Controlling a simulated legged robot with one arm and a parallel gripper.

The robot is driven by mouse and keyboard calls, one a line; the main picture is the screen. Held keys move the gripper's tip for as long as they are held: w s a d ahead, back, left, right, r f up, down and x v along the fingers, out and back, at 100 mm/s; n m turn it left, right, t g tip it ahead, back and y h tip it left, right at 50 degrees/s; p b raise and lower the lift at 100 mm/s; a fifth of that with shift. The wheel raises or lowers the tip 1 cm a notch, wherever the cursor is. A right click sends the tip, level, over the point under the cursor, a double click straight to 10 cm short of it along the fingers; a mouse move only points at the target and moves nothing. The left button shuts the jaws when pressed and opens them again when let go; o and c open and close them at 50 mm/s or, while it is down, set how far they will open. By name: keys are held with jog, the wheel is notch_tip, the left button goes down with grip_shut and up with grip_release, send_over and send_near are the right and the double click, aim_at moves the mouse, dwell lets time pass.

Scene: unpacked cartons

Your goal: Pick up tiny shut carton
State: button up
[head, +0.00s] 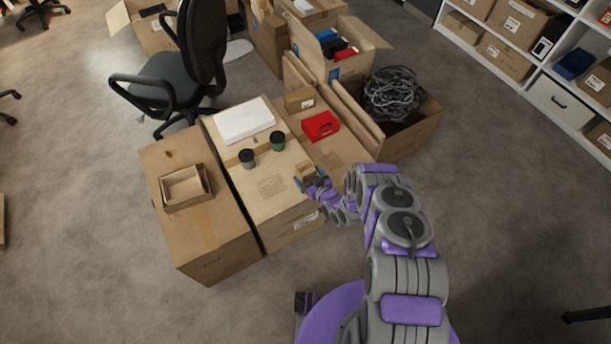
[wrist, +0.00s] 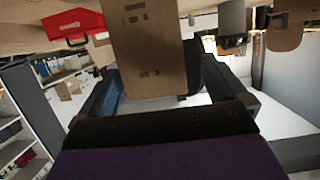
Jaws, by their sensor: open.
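A tiny shut brown carton (head: 307,170) stands on the large middle carton (head: 262,213), near its right edge, partly hidden by my gripper. In the wrist view, which looks upside down, the tiny carton (wrist: 148,50) shows close up with dark printed marks. My gripper (head: 311,179) is open at the tiny carton. In the wrist view, the carton reaches into the gap between the two dark blue fingers (wrist: 160,97). Whether either finger touches it, I cannot tell.
A grey cup (head: 247,158), a green can (head: 277,141) and a white box (head: 244,120) stand left and behind. A red case (head: 320,126) and a small carton (head: 299,98) lie behind. An open small box (head: 184,203) sits left. A cable-filled carton (head: 425,122) stands right.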

jog(key=x, duration=0.1)
jog(key=b+x, duration=0.1)
jog(key=x, duration=0.1)
jog(key=shift+w+f, duration=0.25)
jog(key=shift+w+d, duration=0.1)
jog(key=shift+w, duration=0.05)
jog(key=shift+d+r, duration=0.1)
jog(key=shift+d, duration=0.05)
jog(key=shift+a, duration=0.3)
jog(key=c, duration=0.7)
jog(key=shift+d, duration=0.2)
jog(key=c, duration=0.5)
